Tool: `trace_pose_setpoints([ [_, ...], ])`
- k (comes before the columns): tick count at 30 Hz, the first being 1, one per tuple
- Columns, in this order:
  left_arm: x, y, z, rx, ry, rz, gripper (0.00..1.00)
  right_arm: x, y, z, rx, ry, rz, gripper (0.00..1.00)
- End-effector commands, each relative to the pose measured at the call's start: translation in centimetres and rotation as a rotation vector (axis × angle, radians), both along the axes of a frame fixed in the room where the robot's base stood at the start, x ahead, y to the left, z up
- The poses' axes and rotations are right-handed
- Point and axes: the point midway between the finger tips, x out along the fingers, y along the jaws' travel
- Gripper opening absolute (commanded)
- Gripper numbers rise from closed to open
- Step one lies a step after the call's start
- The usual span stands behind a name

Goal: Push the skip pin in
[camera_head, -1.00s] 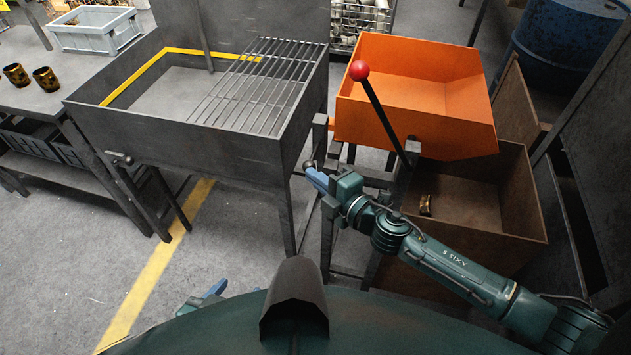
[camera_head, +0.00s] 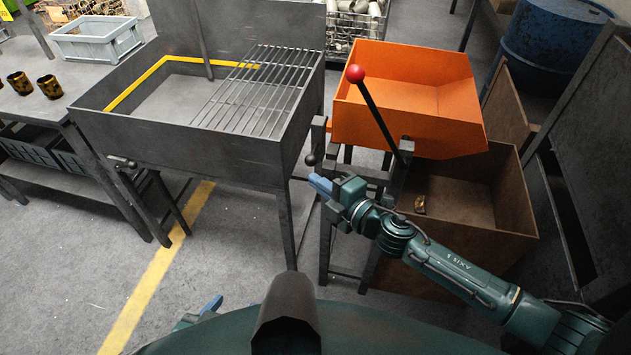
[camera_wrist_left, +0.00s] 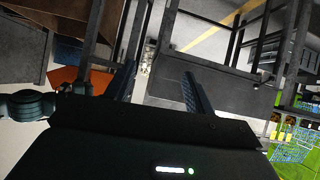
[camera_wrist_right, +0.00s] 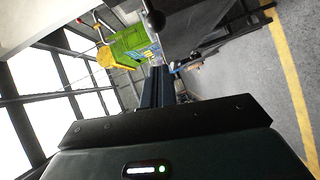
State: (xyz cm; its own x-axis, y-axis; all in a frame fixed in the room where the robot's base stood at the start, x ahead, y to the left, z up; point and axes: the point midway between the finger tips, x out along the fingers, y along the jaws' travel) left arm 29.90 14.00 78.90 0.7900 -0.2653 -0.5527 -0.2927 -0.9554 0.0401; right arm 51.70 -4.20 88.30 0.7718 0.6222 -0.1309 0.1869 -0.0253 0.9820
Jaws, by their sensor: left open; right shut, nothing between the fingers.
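The orange skip (camera_head: 405,105) stands at the back right, with a red-knobbed lever (camera_head: 377,112) leaning at its left front. A black ball knob (camera_head: 310,159), which looks like the skip pin's end, sits by the post at the skip's left. It also shows in the right wrist view (camera_wrist_right: 155,20). The pin's shaft is not clearly visible. My right gripper (camera_head: 319,183) is shut and empty, its blue fingertips just below the knob in the head view, apparently apart from it. My left gripper (camera_wrist_left: 158,80) is open and empty, low at the bottom of the head view (camera_head: 210,306).
A grey tank (camera_head: 180,145) with a grate (camera_head: 255,90) stands left of the skip. A brown box (camera_head: 460,200) below the skip holds a small brass-coloured piece (camera_head: 420,204). A bench (camera_head: 35,110) with brass-coloured cups is far left. A blue drum (camera_head: 560,45) stands back right.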

Motion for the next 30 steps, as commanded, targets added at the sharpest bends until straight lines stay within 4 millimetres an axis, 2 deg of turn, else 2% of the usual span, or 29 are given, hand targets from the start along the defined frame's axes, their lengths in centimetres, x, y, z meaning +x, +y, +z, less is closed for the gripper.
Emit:
trace_pose_setpoints([
  [1,-0.2,0.0,-0.3,0.001,0.006,0.002,0.54,-1.3,-1.2,-0.2,-0.006,0.004,0.0,0.0],
  [6,0.1,0.0,-0.6,-0.001,0.0,0.002,0.54,-4.4,-3.5,0.2,-0.006,0.005,0.001,0.0],
  [12,0.7,-0.2,-0.1,-0.007,-0.022,0.001,0.54,-6.6,-5.2,0.7,-0.003,0.005,0.002,0.0],
  [18,0.7,-0.4,0.0,-0.01,-0.026,-0.002,0.54,-7.3,-5.7,1.0,-0.003,0.002,0.003,0.0],
  [30,0.7,-0.4,0.2,-0.009,-0.029,-0.007,0.54,-7.2,-5.7,1.0,-0.003,0.002,0.003,0.0],
])
